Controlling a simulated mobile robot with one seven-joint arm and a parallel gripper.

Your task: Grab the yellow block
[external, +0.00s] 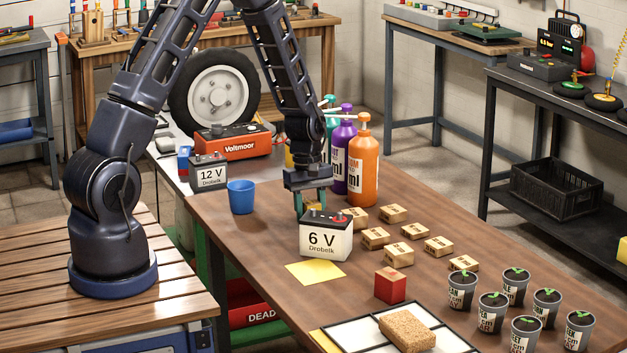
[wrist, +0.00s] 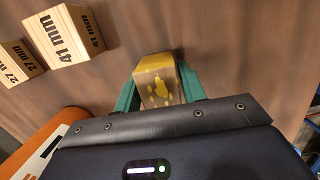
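The yellow block (wrist: 158,82) is dull yellow with brighter yellow blotches and sits between the green fingers of my gripper (wrist: 160,88) in the wrist view. The fingers lie along both of its sides with no clear gap. I cannot tell whether they press on it. In the external view my gripper (external: 312,203) points down at the table behind the white 6 V battery (external: 326,238). The block (external: 313,207) shows only as a small patch between the fingers there. The battery hides its lower part, so I cannot tell if it touches the table.
Several wooden size-marked blocks (external: 375,238) stand right of my gripper. Orange (external: 363,170) and purple bottles are close behind it. A blue cup (external: 241,197) stands left. A red block (external: 390,285), a yellow sheet (external: 316,272) and several potted seedlings (external: 493,312) are nearer the front.

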